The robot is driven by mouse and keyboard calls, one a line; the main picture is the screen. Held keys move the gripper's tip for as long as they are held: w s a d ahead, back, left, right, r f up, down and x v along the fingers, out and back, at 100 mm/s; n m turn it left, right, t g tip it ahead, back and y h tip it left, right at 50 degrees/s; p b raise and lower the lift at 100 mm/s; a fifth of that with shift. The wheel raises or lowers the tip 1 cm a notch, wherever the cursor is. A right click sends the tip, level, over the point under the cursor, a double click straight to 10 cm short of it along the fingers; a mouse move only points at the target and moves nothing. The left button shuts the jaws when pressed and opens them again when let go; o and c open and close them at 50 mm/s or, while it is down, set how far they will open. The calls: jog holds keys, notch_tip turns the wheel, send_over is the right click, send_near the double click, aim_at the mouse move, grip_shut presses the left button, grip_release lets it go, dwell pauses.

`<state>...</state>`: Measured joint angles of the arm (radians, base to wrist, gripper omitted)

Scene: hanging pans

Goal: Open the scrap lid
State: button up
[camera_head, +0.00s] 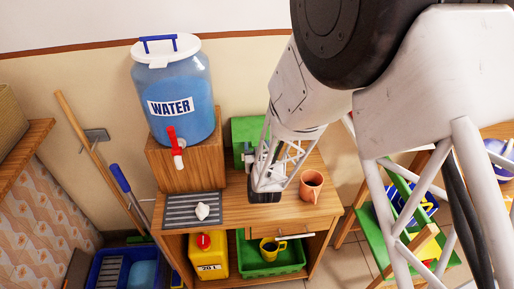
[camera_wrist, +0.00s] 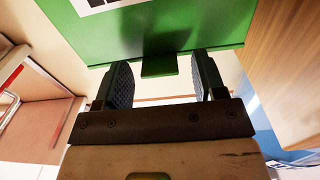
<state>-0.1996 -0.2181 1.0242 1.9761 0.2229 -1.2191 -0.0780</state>
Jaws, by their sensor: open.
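The green scrap box (camera_head: 243,130) stands at the back of the wooden counter, partly hidden by my arm. Its green face (camera_wrist: 150,25) fills the top of the wrist view, with part of a white label at the upper edge. A small green tab (camera_wrist: 159,66) juts from the edge of that face. My gripper (camera_wrist: 162,72) is open, with one dark finger on each side of the tab. The fingers look apart from the tab, and nothing is held. In the head view my gripper (camera_head: 263,180) is in front of the box; its fingertips are mostly hidden.
A blue water dispenser (camera_head: 178,95) with a red tap stands on a wooden stand to the left. A drain grate (camera_head: 180,212) holds a small white object. An orange mug (camera_head: 311,187) stands right of my gripper. A yellow can (camera_head: 208,258) and green tray (camera_head: 270,268) sit below.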

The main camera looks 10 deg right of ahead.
jog(key=shift+c, duration=0.3)
grip_shut()
jog(key=shift+r, duration=0.1)
